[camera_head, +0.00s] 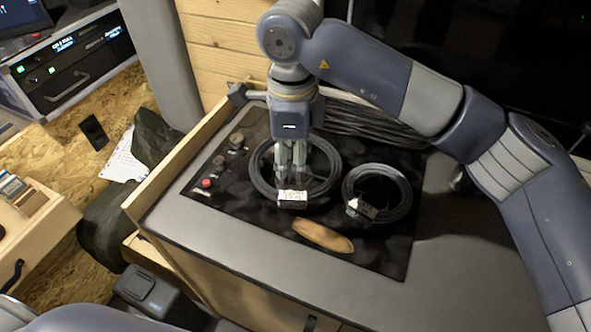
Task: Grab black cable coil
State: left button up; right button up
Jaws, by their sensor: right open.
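A larger black cable coil (336,166) with a white label lies on the dark panel of the counter. A smaller black cable coil (404,196), also with a pale label, lies just to its right. My right gripper (291,172) points straight down over the larger coil, with its fingers inside the ring's outline. The fingers are open with a narrow gap, and nothing shows between them. I cannot tell whether they touch the coil. My left gripper is out of view.
A brown oval object (322,236) lies in front of the coils. A red button and knobs (207,183) line the panel's left side. A bundle of dark cables (372,125) lies behind. A wooden edge (185,160) bounds the left. Grey counter (455,235) is bare at right.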

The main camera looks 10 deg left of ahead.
jog(key=p, duration=0.1)
send_over(293, 194)
jog(key=f, duration=0.4)
jog(key=shift+s+f, duration=0.25)
jog(key=shift+s, duration=0.1)
jog(key=shift+w+f+p, duration=0.1)
jog(key=shift+f+p, duration=0.5)
notch_tip(293, 194, down, 4)
jog(key=shift+w+r+p, duration=0.15)
jog(key=shift+r+p, duration=0.1)
jog(key=shift+p, duration=0.6)
jog(key=shift+f, duration=0.4)
jog(key=shift+c, duration=0.3)
grip_shut()
